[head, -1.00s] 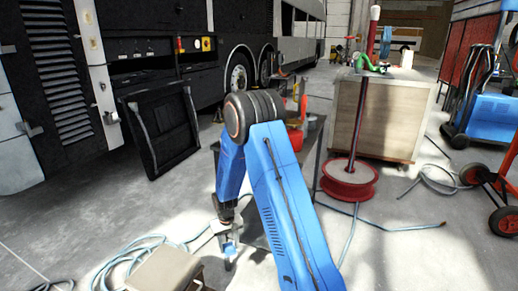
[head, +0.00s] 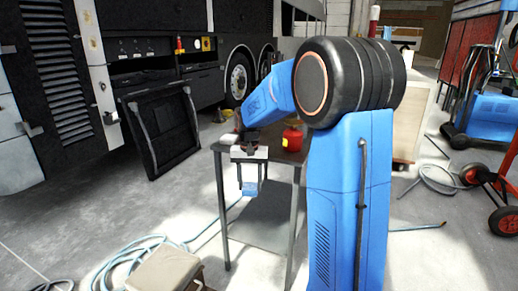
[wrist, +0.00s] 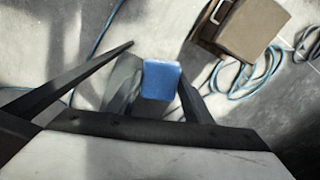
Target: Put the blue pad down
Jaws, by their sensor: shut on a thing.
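The blue pad (wrist: 161,80) is between the two dark fingers of my gripper (wrist: 158,98) in the wrist view. My gripper is shut on it. In the head view the pad (head: 250,188) hangs below my gripper (head: 250,178), at the near side of a metal table (head: 224,190). The pad looks clear of any surface, with floor behind it in the wrist view. My upper arm covers the right part of the table.
A red container (head: 292,139) stands on the tabletop. The table has a lower shelf (head: 262,222). A beige case (head: 165,268) and a coiled blue hose (head: 125,262) lie on the floor at the front. A black panel (head: 160,130) leans by the coach.

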